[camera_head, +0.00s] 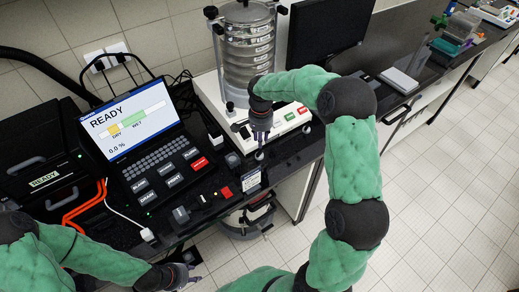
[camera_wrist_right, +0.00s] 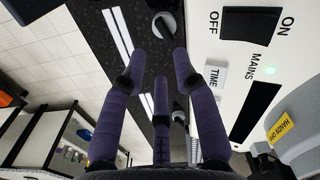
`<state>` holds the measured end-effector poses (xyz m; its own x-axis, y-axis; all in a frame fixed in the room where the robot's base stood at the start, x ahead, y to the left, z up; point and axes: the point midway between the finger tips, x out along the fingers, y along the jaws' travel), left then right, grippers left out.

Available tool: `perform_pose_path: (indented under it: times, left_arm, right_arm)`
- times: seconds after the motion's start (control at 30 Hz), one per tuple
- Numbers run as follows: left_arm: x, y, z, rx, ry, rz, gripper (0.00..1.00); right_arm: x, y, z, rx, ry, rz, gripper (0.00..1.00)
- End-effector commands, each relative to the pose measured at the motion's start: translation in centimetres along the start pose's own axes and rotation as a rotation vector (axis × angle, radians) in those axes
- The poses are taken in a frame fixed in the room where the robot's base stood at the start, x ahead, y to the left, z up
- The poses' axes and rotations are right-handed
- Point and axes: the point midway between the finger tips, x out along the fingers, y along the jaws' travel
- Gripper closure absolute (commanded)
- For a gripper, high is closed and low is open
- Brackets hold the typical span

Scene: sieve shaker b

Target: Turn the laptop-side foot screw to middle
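The sieve shaker (camera_head: 249,55) stands on a white base at the back, right of the laptop. A small grey round foot screw (camera_head: 233,160) shows at the base's laptop-side front corner. Another grey knob (camera_head: 259,156) shows just below my right gripper (camera_head: 261,137), which points down at the front of the base. In the right wrist view, the fingers of that gripper (camera_wrist_right: 160,60) are apart with a gap between them. A grey and black knob (camera_wrist_right: 163,25) lies just beyond the fingertips, apart from them. My left gripper (camera_head: 190,276) is low at the front edge, its fingers spread and empty.
The laptop (camera_head: 125,118) reads READY. Its stand has several labelled buttons, and a small device with a red button (camera_head: 226,191) is in front. A bucket (camera_head: 245,223) stands below the bench edge. A monitor (camera_head: 330,30) stands behind.

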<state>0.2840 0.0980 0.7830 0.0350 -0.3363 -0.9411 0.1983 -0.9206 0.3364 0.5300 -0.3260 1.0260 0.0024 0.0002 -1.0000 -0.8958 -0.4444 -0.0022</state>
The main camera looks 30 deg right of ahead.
Motion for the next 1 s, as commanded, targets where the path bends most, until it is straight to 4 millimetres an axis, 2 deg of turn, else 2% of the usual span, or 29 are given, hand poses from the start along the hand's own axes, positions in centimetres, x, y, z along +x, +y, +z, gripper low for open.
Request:
perform_pose_path:
  times: [0.03,0.2,0.4,0.6,0.87,0.97,1.0]
  left_arm:
    - [0.2,-0.1,0.0,0.0,0.0,0.0,0.6]
    - [0.6,-0.2,-0.1,0.0,0.001,0.0,0.6]
    - [0.8,-0.3,-0.1,0.0,0.001,0.0,0.6]
    - [0.9,-0.3,-0.1,0.0,0.001,0.0,0.6]
    - [0.9,-0.3,-0.1,0.0,0.001,0.0,0.6]
    - [0.9,-0.3,-0.1,0.0,0.001,0.0,0.6]
    - [0.9,-0.3,-0.1,0.0,0.001,0.0,0.6]
  right_arm:
    - [1.2,0.1,0.0,0.0,-0.002,0.003,0.7]
    - [4.2,0.1,0.0,0.001,-0.002,0.002,0.7]
    - [6.7,0.0,0.0,0.0,0.0,0.001,0.7]
    - [7.6,0.0,0.0,0.0,0.001,0.0,0.7]
    - [7.7,0.0,0.0,0.0,0.001,0.0,0.7]
    - [7.7,0.0,0.0,0.0,0.0,0.0,0.98]
    - [7.7,0.0,0.0,0.0,0.001,0.0,1.0]
